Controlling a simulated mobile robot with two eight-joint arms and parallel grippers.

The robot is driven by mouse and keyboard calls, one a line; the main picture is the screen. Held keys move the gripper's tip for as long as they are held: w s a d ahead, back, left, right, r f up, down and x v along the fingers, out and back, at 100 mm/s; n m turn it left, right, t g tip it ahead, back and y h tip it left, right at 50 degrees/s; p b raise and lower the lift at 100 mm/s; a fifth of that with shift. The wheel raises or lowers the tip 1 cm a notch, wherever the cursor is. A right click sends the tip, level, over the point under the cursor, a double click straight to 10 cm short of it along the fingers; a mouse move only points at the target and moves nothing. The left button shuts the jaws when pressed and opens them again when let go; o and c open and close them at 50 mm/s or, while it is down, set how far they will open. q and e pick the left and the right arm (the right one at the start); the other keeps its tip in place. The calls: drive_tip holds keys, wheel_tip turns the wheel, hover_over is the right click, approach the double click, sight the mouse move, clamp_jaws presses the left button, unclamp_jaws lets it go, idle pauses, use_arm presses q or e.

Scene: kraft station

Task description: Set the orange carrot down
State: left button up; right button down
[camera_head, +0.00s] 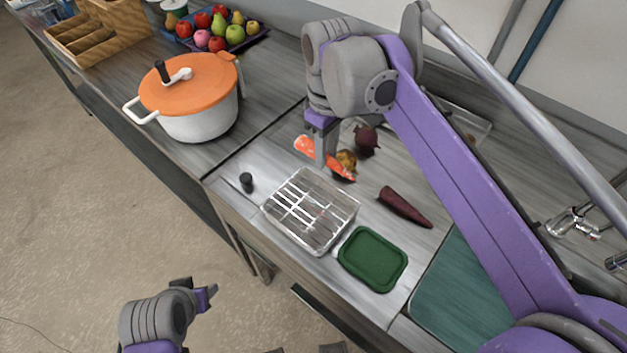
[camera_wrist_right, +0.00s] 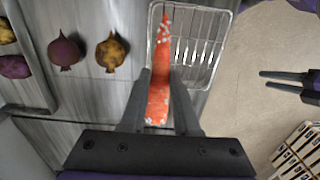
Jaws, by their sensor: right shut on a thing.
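The orange carrot (camera_head: 305,146) is in my right gripper (camera_head: 325,158), held over the counter behind the metal wire tray (camera_head: 268,207) in the head view. In the right wrist view the carrot (camera_wrist_right: 162,60) lies lengthwise between the two dark fingers (camera_wrist_right: 158,100), which are shut on it. Its narrow end overlaps the wire tray (camera_wrist_right: 208,50) in that view. How high it is above the counter is hard to tell. My left gripper (camera_head: 207,293) is empty, away from the counter over the floor. Its fingers (camera_wrist_right: 290,83) show apart in the wrist view.
A yellow beet (camera_head: 346,165) and a purple beet (camera_head: 367,139) lie by the carrot. A dark purple carrot (camera_head: 405,207) lies right of the tray, a green board (camera_head: 372,260) in front. A white pot with orange lid (camera_head: 190,85) stands left. Bare counter shows between them.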

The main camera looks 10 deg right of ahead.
hover_over(324, 191)
wheel_tip(324, 191, down, 5)
drive_tip(key=shift+s+f, duration=0.1)
drive_tip(key=shift+s, duration=0.05)
drive_tip(key=shift+f+b, duration=0.4)
drive_tip(key=shift+f, duration=1.9)
drive_tip(key=shift+f, duration=0.1)
drive_tip(key=c, duration=0.6)
unclamp_jaws()
drive_tip(key=shift+c, duration=0.2)
wheel_tip(324, 191, up, 12)
drive_tip(key=shift+r+p, duration=0.1)
drive_tip(key=shift+p, duration=0.45)
